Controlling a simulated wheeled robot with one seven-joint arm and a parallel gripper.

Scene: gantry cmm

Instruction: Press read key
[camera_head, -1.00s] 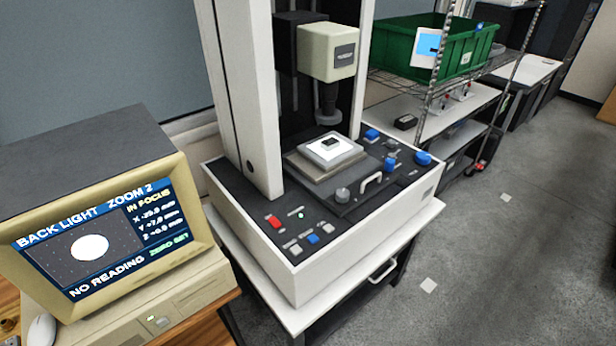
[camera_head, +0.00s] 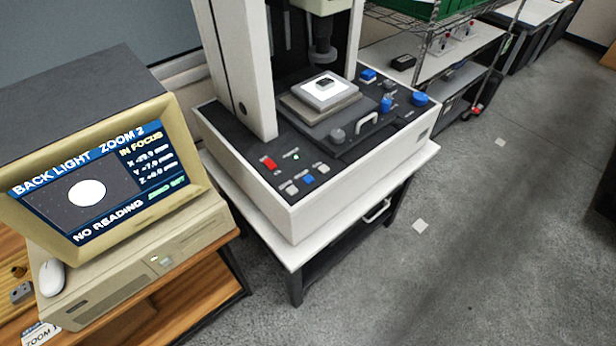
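The measuring machine (camera_head: 245,190) stands on a white table, with a black control deck. Along its front left are a red key (camera_head: 269,163), a green lamp (camera_head: 295,155), a white key (camera_head: 291,190), a blue key (camera_head: 309,180) and another white key (camera_head: 323,169). Their labels are too small to read, so I cannot tell which is the read key. The monitor (camera_head: 100,180) shows "BACK LIGHT ZOOM 2", "IN FOCUS" and "NO READING". A small dark part (camera_head: 325,84) lies on the lit stage under the lens. My gripper is not in view.
A wire shelf stands behind. Grey floor is open at right.

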